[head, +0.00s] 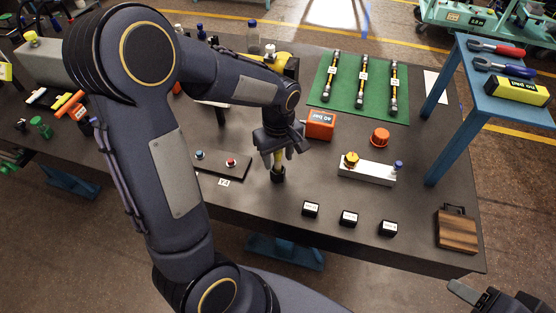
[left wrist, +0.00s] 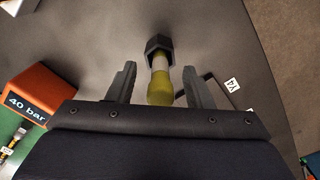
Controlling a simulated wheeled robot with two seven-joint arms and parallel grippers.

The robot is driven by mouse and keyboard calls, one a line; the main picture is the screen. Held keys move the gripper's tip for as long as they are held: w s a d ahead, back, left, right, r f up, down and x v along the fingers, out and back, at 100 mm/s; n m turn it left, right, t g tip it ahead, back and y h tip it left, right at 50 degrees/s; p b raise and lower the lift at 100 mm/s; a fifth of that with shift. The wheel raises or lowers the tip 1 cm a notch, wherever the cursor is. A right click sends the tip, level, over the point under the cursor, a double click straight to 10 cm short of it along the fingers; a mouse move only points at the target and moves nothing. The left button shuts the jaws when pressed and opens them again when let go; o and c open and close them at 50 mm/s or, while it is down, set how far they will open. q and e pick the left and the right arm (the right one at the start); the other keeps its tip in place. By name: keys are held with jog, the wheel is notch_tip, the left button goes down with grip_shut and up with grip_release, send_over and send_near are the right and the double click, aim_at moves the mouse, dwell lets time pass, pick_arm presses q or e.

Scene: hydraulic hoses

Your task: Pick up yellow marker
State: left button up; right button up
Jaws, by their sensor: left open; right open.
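The yellow marker (head: 278,160) stands upright in a small black holder (head: 278,175) on the dark table. My left gripper (head: 281,150) is over it, pointing down, with the fingers open around its upper part. In the left wrist view the marker (left wrist: 160,90) lies between the two spread fingertips (left wrist: 159,85), with a gap on each side. Its pale band and the black six-sided holder (left wrist: 158,43) show beyond it. My right gripper (head: 490,298) is partly in view at the bottom right corner, open, away from the table objects.
An orange 40 bar box (head: 320,125) stands close to the right of my left gripper. A black panel with buttons (head: 222,164) lies to its left. Several small black labelled blocks (head: 348,218) sit in front. A green mat (head: 345,98) holds three hoses behind.

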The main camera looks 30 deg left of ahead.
pick_arm(q)
notch_tip(320, 180, down, 2)
jog(key=shift+f, duration=0.2)
grip_shut()
jog(key=shift+r, duration=0.2)
jog(key=shift+r+p, duration=0.25)
jog(key=shift+p, duration=0.05)
notch_tip(320, 180, up, 4)
jog(key=p, duration=0.2)
jog(key=shift+s+a+f+p, duration=0.1)
jog(key=shift+s+f+p, duration=0.05)
jog(key=shift+f+p, duration=0.15)
jog(key=s+a+r+p, duration=0.5)
jog(key=s+a+r, duration=0.2)
jog(key=s, duration=0.4)
jog(key=shift+s+r, duration=0.35)
jog(key=shift+r, duration=0.55)
